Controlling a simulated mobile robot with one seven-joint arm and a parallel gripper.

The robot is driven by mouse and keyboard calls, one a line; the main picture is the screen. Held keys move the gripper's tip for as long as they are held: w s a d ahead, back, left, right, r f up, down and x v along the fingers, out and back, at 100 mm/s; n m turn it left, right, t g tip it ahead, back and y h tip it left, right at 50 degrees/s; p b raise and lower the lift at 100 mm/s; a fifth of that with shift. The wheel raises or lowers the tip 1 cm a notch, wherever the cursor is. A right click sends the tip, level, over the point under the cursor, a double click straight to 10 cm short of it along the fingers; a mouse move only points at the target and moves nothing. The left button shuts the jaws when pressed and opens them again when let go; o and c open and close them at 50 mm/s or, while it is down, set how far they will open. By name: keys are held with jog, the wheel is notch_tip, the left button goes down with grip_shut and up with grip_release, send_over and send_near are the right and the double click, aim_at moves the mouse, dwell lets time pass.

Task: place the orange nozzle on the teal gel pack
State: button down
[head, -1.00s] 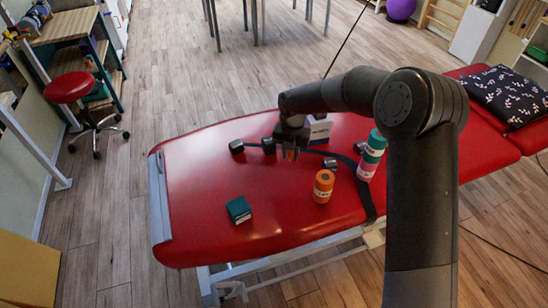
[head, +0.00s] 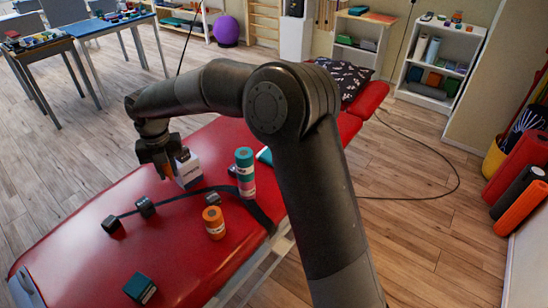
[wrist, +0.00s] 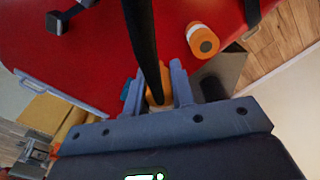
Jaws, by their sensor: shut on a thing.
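My gripper (head: 163,172) is shut on the orange nozzle (wrist: 155,92), which shows between the fingers in the wrist view. In the head view they are above the red treatment table, left of and overlapping a white box. A flat teal item (head: 265,156), apparently the teal gel pack, lies on the table behind a teal-topped roll. My arm hides part of it. The gripper is apart from it, to its left.
A dark bar crosses the wrist view. Bare red surface is free at the front left.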

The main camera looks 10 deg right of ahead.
aim_at(264, 156)
jog(key=shift+r, duration=0.9)
jog(key=w+d+m, duration=0.6)
jog(key=d+m, duration=0.1)
jog(key=d, duration=0.8)
jog(key=w+d+m, duration=0.7)
jog(key=d, duration=0.8)
jog(key=w+d+m, duration=0.6)
jog(key=d+m, duration=0.1)
jog(key=d, duration=0.7)
notch_tip(264, 156, down, 11)
jog(key=shift+n, duration=0.3)
jog(key=w+a+f, duration=0.2)
jog(key=a, duration=0.1)
jog(key=w+a+f, duration=0.2)
jog(key=a+f, duration=0.1)
jog(key=w+a+f, duration=0.1)
jog(key=a+f, duration=0.1)
jog(key=a, duration=0.2)
jog(key=shift+w+a+f, duration=0.1)
jog(key=shift+w+f, duration=0.1)
jog(key=shift+w, duration=0.2)
jog(key=shift+f, duration=2)
